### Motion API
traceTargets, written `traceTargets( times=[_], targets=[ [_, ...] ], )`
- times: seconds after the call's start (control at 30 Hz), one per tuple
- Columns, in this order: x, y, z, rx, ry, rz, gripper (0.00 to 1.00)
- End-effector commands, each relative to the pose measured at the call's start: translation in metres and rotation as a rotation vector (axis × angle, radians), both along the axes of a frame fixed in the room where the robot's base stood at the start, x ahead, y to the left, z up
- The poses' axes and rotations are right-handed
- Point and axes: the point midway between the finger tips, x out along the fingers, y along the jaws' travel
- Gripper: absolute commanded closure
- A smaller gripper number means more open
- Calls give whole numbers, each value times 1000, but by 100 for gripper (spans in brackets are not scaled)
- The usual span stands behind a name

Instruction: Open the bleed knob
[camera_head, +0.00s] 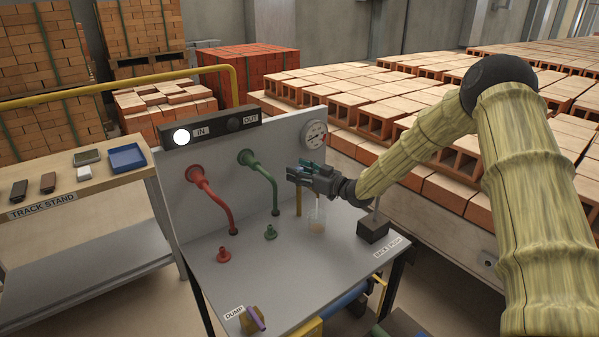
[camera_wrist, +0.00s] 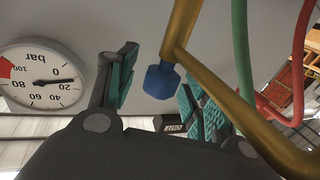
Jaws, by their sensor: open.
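A blue hexagonal knob (camera_wrist: 160,82) sits on a brass pipe (camera_wrist: 180,35) in the wrist view; I see no label on it, but it looks like the bleed knob. My gripper (camera_wrist: 158,74) is open, with one teal-padded finger on each side of the knob. Clear gaps show, and I cannot tell its depth between the pads. In the head view my gripper (camera_head: 297,170) is in front of the grey panel (camera_head: 292,135) and hides the knob. The brass pipe's lower end (camera_head: 299,203) shows below it.
A pressure gauge (camera_head: 314,135) reads between 0 and 20 bar. Red (camera_head: 212,200) and green (camera_head: 262,178) pipes stand left of my gripper. A clear cup (camera_head: 317,216) is below it. The IN lamp (camera_head: 181,137) is lit; the OUT lamp (camera_head: 234,124) is dark.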

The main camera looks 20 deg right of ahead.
Motion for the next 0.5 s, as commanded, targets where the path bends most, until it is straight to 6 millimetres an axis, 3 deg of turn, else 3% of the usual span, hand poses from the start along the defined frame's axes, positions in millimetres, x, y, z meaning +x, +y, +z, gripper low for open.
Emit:
traceTargets(
  times=[0.17,0.5],
  targets=[
    [-14,-11,1,1,0,-1,49],
    [-62,-48,0,2,0,-3,49]
  ],
)
